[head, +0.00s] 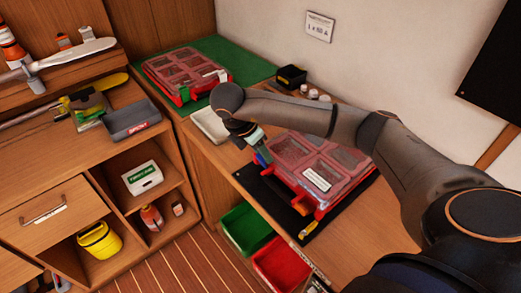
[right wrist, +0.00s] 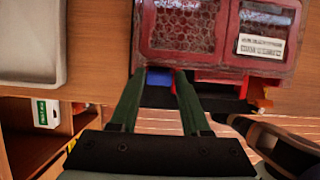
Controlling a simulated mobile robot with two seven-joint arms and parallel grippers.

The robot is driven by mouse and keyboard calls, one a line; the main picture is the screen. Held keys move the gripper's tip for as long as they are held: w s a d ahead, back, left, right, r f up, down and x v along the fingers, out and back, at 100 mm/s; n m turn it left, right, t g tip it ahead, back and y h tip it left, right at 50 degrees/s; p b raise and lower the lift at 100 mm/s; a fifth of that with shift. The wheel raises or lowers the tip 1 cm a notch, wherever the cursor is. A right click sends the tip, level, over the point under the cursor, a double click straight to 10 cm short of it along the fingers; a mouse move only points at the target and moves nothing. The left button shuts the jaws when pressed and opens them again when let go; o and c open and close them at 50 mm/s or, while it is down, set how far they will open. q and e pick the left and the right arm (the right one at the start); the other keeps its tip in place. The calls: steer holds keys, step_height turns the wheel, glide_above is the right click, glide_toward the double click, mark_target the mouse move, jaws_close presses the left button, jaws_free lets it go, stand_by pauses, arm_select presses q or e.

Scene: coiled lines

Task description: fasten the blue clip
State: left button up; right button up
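A red case (head: 322,165) with a clear compartmented lid lies on a black mat (head: 262,188) on the bench. The blue clip (head: 261,159) is at the case's near left corner. In the right wrist view the blue clip (right wrist: 159,78) shows at the case's front edge, between my two fingertips in the picture. My right gripper (right wrist: 159,72) is open, its green fingers apart on either side of the clip; I cannot tell whether they touch it. In the head view the right gripper (head: 259,148) is partly hidden by its own arm. My left gripper is not in view.
An orange-yellow clip (head: 303,206) is at the case's near right corner. A pale tray (head: 210,125) lies left of the case. A second red case (head: 186,72) sits on a green mat (head: 228,52) behind. Green (head: 246,227) and red (head: 282,265) bins stand below the bench edge.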

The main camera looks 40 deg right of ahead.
jaws_close()
steer(key=shift+d+y, duration=0.2)
steer(key=shift+y, duration=0.1)
steer(key=shift+d+y+b, duration=0.25)
steer(key=shift+y+b, duration=0.15)
steer(key=shift+y, duration=0.1)
steer(key=shift+o, duration=2.4)
jaws_free()
steer(key=shift+w+r, duration=0.1)
steer(key=shift+r, duration=0.05)
steer(key=p+v, duration=0.1)
steer(key=v, duration=1.1)
steer(key=shift+r, duration=0.15)
steer(key=shift+a, duration=0.1)
